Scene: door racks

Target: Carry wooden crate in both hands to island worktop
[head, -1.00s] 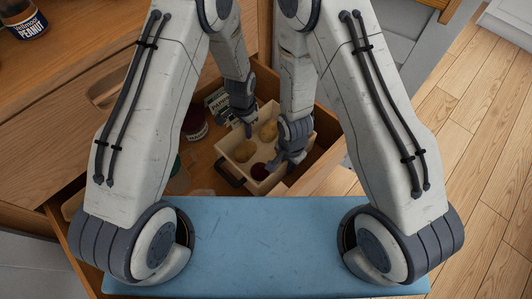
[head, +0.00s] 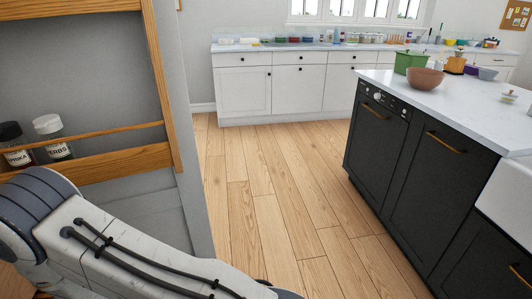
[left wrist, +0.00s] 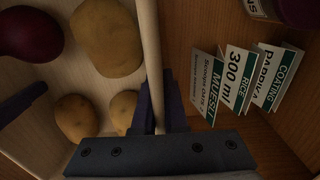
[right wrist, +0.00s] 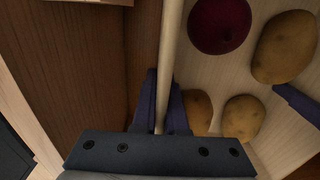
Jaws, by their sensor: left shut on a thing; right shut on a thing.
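The wooden crate is pale, with several potatoes and a dark red onion in it. My left gripper (left wrist: 155,105) is shut on one thin wall of the crate (left wrist: 148,50). My right gripper (right wrist: 160,108) is shut on another wall of the crate (right wrist: 172,50). Brown wooden drawer surfaces show around the crate in both wrist views. The head view does not show the crate or either gripper. The island worktop (head: 470,98) is white, on dark cabinets, at the right of the head view.
Label cards (left wrist: 235,82) stand beside the crate in the drawer. The wood floor (head: 270,200) is clear between the grey cabinet side (head: 178,120) and the island.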

